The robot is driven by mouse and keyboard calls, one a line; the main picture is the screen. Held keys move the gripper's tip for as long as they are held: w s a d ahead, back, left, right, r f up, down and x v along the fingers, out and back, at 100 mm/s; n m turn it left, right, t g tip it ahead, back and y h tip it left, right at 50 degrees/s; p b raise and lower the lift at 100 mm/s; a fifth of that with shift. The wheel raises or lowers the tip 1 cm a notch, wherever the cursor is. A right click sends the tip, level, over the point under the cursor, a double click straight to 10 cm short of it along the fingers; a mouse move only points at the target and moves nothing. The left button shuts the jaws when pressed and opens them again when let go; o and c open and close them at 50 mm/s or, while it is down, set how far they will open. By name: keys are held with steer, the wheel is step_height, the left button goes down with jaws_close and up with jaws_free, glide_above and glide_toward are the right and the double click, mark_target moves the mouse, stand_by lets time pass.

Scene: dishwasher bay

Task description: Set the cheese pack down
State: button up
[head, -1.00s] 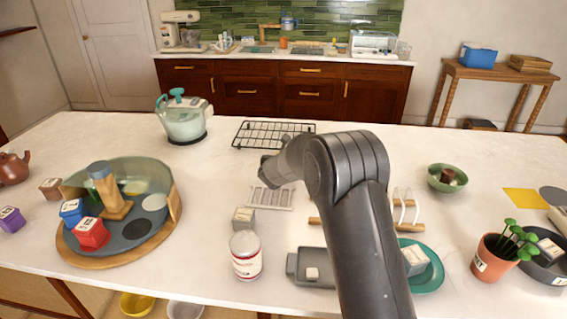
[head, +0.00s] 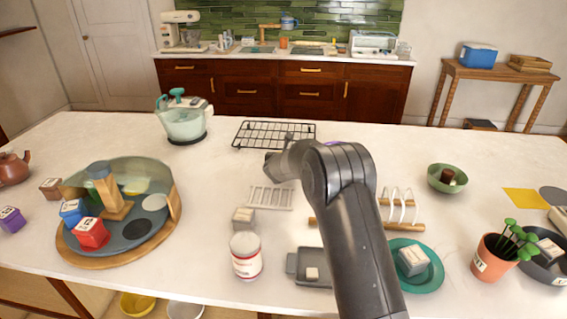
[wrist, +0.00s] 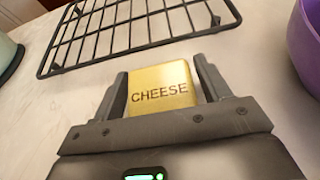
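The cheese pack (wrist: 160,88) is a yellow block with CHEESE printed on its face. In the wrist view it sits between the two dark fingers of my gripper (wrist: 166,84), which is shut on it. The black wire rack (wrist: 130,28) lies just beyond the pack in that view. The rack also shows on the counter in the head view (head: 262,143). My arm hides the gripper's fingers and the pack in the head view. I cannot tell whether the pack touches the counter.
A purple bowl (wrist: 306,45) stands right of my gripper. A round tray (head: 75,257) with several blocks is at left. Bare counter lies between the pot and slatted rack.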

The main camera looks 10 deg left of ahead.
steer(key=c, duration=1)
